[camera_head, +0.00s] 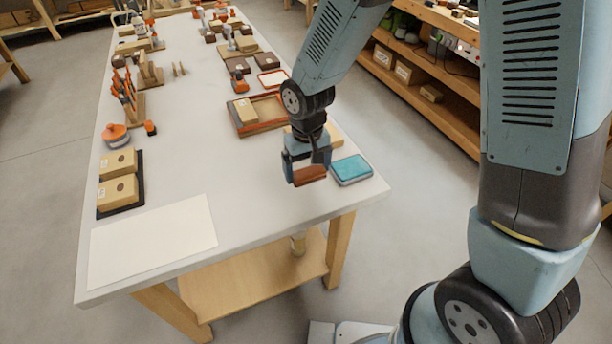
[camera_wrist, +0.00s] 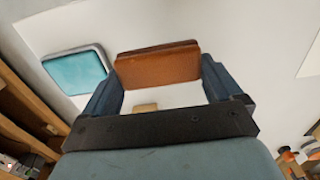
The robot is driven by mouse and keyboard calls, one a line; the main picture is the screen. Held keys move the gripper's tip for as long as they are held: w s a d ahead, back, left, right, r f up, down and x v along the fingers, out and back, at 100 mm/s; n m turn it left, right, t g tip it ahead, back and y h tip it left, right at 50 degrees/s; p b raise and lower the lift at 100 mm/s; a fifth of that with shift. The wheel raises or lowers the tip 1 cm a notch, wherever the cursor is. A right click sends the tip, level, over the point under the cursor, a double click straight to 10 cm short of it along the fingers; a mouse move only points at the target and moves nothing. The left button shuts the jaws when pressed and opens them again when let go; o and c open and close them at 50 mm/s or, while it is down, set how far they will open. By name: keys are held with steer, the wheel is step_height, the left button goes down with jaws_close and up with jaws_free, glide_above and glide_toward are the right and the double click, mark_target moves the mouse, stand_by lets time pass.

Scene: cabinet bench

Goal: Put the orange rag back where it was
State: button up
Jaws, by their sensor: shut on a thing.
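The orange rag (camera_head: 310,174) looks like a folded, brownish-orange pad. It also shows in the wrist view (camera_wrist: 158,66), spanning the gap between both fingers. My gripper (camera_head: 306,166) points down near the right front of the bench and is shut on the rag. In the wrist view my gripper (camera_wrist: 160,82) has one finger on each side of it. A shallow tray with a teal pad (camera_head: 352,169) lies just right of the gripper, and shows at the left in the wrist view (camera_wrist: 74,72). How high the rag is above the bench is hard to tell.
A white sheet (camera_head: 152,241) lies at the bench's front left. A dark tray with beige blocks (camera_head: 119,182) is behind it. A wooden tray (camera_head: 273,108) stands behind my gripper, with a beige block (camera_head: 334,133) close by. The bench middle (camera_head: 200,150) is clear.

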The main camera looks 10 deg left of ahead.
mark_target(303, 176)
steer(key=shift+w+a+f, duration=0.25)
steer(key=shift+w+f, duration=0.1)
steer(key=shift+f, duration=0.2)
steer(key=shift+w+a+f, duration=0.2)
steer(key=shift+w+f, duration=0.15)
steer(key=shift+f, duration=0.2)
steer(key=shift+w+a+f, duration=0.15)
steer(key=shift+f, duration=0.75)
steer(key=shift+w+a+f, duration=0.1)
steer(key=shift+w+f, duration=0.05)
steer(key=shift+f, duration=0.7)
steer(key=shift+f, duration=0.15)
steer(key=o, duration=0.7)
